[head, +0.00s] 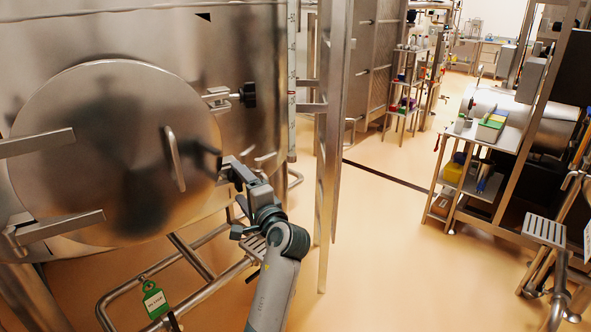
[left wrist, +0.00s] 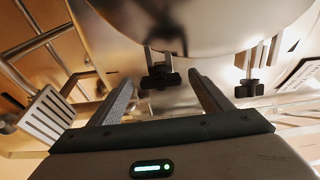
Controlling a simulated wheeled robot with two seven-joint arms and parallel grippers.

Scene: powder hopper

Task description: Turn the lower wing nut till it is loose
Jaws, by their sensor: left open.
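The round steel door (head: 118,150) of the hopper is closed, with a handle (head: 174,158) on its right side. The upper wing nut (head: 247,95) is black and sits on a bracket at the door's upper right edge. My left gripper (head: 228,172) is at the door's lower right edge and hides the lower wing nut in the head view. In the left wrist view, the lower wing nut (left wrist: 160,76) shows ahead between the two open fingers, apart from them as far as I can tell. The upper wing nut (left wrist: 248,89) shows farther right. My right gripper is out of view.
A steel post (head: 331,130) stands right of my left arm. Tube rails and a step, with a green tag (head: 154,299), lie below the door. A steel bench (head: 485,145) with items stands at the right. The floor between post and bench is free.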

